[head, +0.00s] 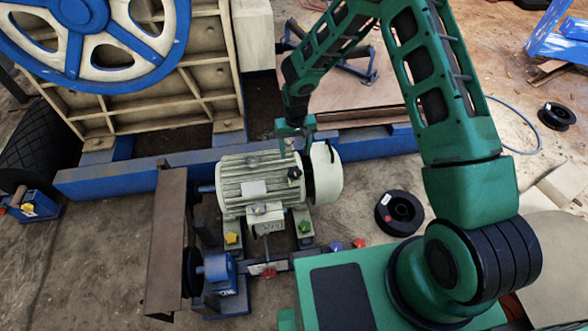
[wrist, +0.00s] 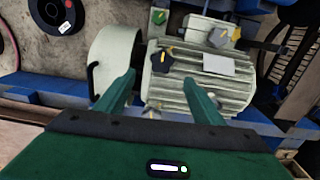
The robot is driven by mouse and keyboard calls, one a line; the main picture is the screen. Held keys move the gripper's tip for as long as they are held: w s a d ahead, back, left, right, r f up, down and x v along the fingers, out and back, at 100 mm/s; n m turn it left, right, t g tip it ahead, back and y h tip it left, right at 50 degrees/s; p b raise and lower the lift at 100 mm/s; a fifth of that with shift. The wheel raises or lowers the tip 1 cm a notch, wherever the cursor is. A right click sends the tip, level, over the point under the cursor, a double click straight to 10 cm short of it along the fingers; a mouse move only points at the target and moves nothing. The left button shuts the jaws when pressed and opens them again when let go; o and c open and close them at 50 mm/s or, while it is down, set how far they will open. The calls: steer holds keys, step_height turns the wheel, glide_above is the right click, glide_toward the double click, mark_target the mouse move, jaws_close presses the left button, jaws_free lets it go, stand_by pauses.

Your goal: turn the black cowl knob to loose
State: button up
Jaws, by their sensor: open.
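The black cowl knob (head: 294,173) sits on the cowl end of the ribbed cream motor (head: 245,185). It also shows in the wrist view (wrist: 162,60) as a black lobed knob with a yellow mark toward its upper right. The white round cowl (head: 326,172) is beside it, with a dark band between cowl and motor body. My gripper (head: 293,132) is above the motor's far side, near the knob. In the wrist view my gripper (wrist: 160,80) has its two green fingers apart, with the knob showing just beyond the gap between them. Nothing is between the fingers.
A grey knob (head: 258,208), a green knob (head: 304,226) and a yellow knob (head: 231,238) are on or near the motor. A blue beam (head: 130,178) runs behind it, below a large blue wheel (head: 75,40). A brown plate (head: 165,240) stands left. A black spool (head: 399,213) lies right.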

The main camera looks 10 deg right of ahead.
mark_target(295, 171)
step_height(295, 171, down, 11)
steer(key=shift+a+f, duration=0.1)
steer(key=shift+a, duration=0.05)
stand_by(0.4)
steer(key=shift+c, duration=0.3)
steer(key=c, duration=1)
